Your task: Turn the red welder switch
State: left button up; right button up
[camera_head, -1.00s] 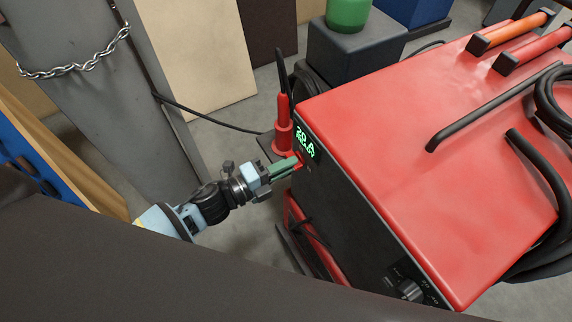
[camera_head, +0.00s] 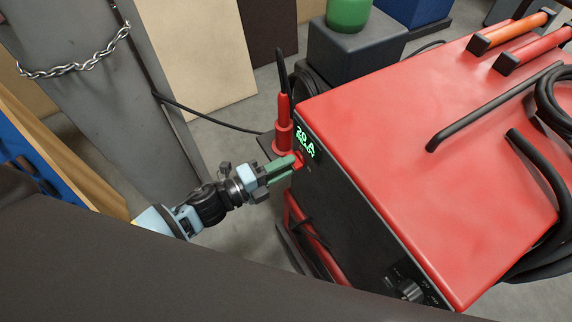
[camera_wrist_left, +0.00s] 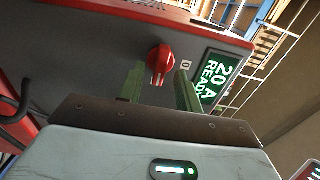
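The red welder switch (camera_wrist_left: 161,60) is a round knob with a grip bar on the welder's dark front panel. It also shows as a small red piece in the head view (camera_head: 298,162). My left gripper (camera_head: 287,168) is at the panel with its green fingers spread apart. In the left wrist view the fingertips (camera_wrist_left: 160,70) stand on either side of the knob's lower part, with gaps showing; nothing is clamped. The green display (camera_wrist_left: 217,75) beside the switch reads 20 A READY. My right gripper is in neither view.
The red welder housing (camera_head: 400,130) fills the right side, with a black bent handle (camera_head: 490,105) and cables. A red plug (camera_head: 283,125) stands beside the panel. A grey post with a chain (camera_head: 75,62) is at the left. A black knob (camera_head: 409,290) sits lower on the panel.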

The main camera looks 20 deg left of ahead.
pick_arm(q)
jog(key=v, duration=0.7)
jog(key=shift+b, duration=0.3)
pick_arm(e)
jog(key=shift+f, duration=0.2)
pick_arm(q)
jog(key=shift+s, duration=0.15)
